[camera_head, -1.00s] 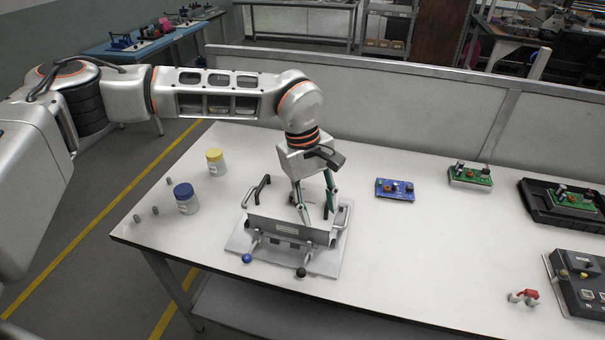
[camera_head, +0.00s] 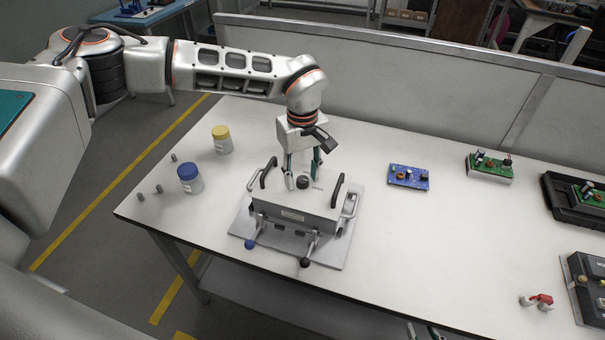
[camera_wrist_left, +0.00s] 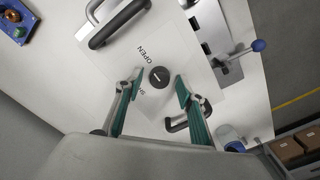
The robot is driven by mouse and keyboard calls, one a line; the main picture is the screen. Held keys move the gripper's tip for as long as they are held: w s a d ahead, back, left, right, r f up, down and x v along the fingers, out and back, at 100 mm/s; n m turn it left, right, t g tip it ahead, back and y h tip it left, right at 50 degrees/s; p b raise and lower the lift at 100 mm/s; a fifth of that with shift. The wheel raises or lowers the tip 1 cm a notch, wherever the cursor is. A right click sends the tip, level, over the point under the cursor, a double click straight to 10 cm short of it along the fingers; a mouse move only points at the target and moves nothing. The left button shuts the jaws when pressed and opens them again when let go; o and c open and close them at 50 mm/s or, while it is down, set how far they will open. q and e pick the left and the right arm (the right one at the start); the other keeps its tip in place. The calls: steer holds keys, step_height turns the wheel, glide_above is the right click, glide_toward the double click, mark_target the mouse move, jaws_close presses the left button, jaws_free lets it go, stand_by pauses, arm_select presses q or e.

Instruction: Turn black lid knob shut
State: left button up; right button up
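The black lid knob (camera_head: 303,183) sits on top of a grey metal box (camera_head: 292,215) with two black handles. In the left wrist view the knob (camera_wrist_left: 159,77) is round with a short white mark, near the printed word OPEN; a second word is mostly hidden by a finger. My left gripper (camera_head: 303,177) points down over the lid. In the left wrist view my left gripper (camera_wrist_left: 158,80) is open, with one fingertip on each side of the knob and gaps between. The tips of my right gripper (camera_head: 424,332) show apart at the bottom edge.
The box stands on a grey plate (camera_head: 336,254) with blue-ended and black-ended levers in front. A blue-capped jar (camera_head: 190,180) and a yellow-capped jar (camera_head: 221,140) stand left. A blue circuit board (camera_head: 408,177) lies right.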

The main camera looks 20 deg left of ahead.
arm_select(q)
steer(key=shift+f, duration=0.1)
jaws_close()
